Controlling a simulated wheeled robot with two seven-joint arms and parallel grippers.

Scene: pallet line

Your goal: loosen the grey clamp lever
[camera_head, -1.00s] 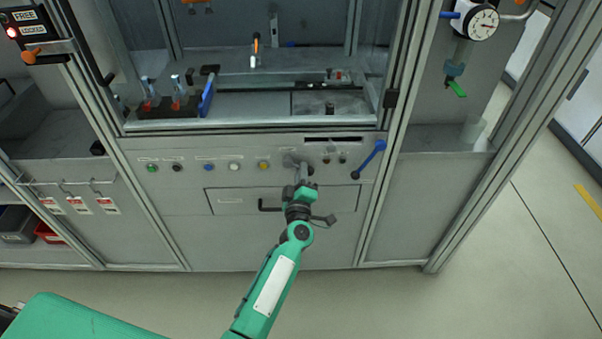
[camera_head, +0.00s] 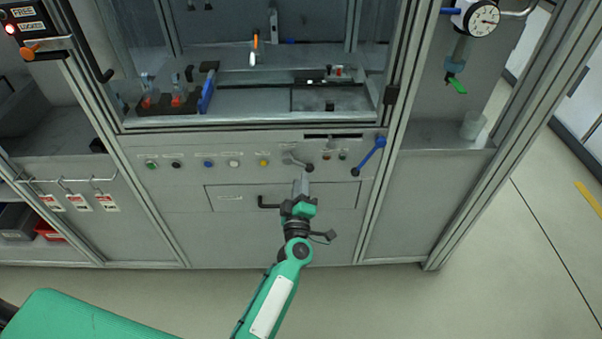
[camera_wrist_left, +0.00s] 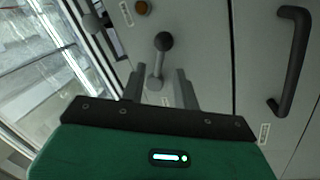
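The grey clamp lever (camera_head: 296,162) is on the front panel of the machine, under the work opening, with its dark ball knob pointing to the lower right. In the left wrist view the lever (camera_wrist_left: 157,68) stands out from the panel with its round knob upward in the picture. My left gripper (camera_head: 301,180) is just below the knob in the head view. Its two fingers (camera_wrist_left: 159,88) are apart with nothing held, and the lever shows between and beyond them. I cannot tell the exact depth gap. My right gripper is not in view.
A blue lever (camera_head: 370,155) is right of the clamp lever. A row of coloured buttons (camera_head: 208,163) runs to the left. A drawer with a black handle (camera_head: 268,206) lies below. A dial gauge (camera_head: 482,20) hangs at upper right. The floor in front is clear.

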